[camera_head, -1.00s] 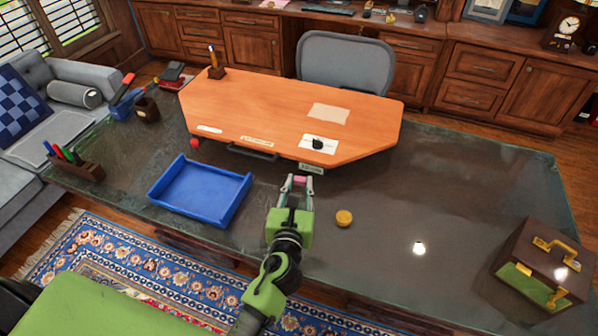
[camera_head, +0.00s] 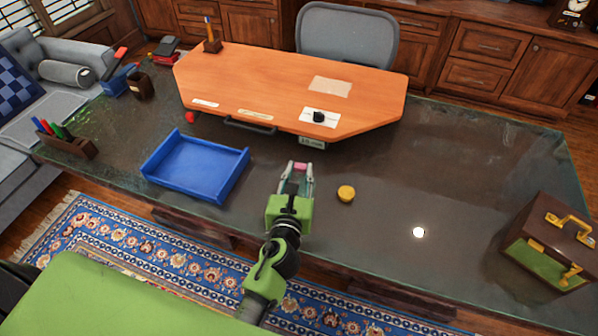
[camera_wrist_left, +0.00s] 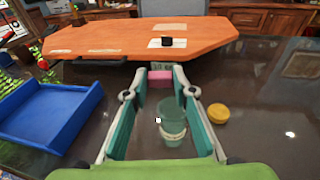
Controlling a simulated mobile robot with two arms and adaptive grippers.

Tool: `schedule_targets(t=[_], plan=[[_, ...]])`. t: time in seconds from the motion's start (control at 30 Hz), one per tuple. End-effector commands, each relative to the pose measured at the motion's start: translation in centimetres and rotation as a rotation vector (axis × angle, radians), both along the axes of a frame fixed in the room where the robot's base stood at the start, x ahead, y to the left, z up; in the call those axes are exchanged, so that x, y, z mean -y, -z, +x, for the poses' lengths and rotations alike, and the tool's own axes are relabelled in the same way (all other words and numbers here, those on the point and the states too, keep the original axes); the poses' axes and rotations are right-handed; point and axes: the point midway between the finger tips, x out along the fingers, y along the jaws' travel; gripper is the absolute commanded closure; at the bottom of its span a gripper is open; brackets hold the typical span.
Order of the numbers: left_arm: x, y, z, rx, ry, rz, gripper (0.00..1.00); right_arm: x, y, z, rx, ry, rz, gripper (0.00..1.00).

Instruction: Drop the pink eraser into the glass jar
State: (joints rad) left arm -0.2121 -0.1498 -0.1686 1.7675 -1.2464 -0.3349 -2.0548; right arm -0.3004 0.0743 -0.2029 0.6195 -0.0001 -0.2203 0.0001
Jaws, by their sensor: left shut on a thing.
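The pink eraser (camera_head: 300,167) is pinched between the fingertips of my left gripper (camera_head: 300,168). It also shows in the left wrist view (camera_wrist_left: 160,79), at the far end of the fingers. The clear, greenish glass jar (camera_wrist_left: 173,122) stands on the dark tabletop, seen between the fingers in the left wrist view. The eraser appears above and beyond it in that picture, apart from its rim. In the head view my gripper largely covers the jar. My right gripper is in neither view.
A yellow round disc (camera_head: 345,193) lies right of the gripper. A blue tray (camera_head: 168,183) is on the left, and an orange raised desktop (camera_head: 270,85) lies beyond. A brown case (camera_head: 545,240) stands at the far right. The tabletop between disc and case is clear.

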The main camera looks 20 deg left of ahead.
Motion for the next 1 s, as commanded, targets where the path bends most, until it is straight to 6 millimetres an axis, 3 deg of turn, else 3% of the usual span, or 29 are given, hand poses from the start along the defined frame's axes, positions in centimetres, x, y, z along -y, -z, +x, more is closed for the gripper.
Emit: schedule_targets(t=[0.13, 0.17, 0.23, 0.67, 1.0], plan=[[0.0, -0.1, 0.0, 0.0, 0.0, 0.0, 0.87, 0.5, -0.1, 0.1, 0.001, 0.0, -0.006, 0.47], [0.0, -0.1, 0.0, 0.0, 0.0, 0.0, 0.73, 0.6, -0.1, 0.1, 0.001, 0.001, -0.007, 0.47], [0.0, -0.1, 0.0, 0.0, 0.0, 0.0, 0.56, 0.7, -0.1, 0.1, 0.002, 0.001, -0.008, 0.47], [0.1, -0.1, -0.5, -0.001, 0.0, 0.001, 0.56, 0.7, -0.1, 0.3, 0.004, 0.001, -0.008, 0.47], [1.0, -0.9, -6.3, -0.004, -0.001, 0.0, 0.56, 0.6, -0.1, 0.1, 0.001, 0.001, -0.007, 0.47]])
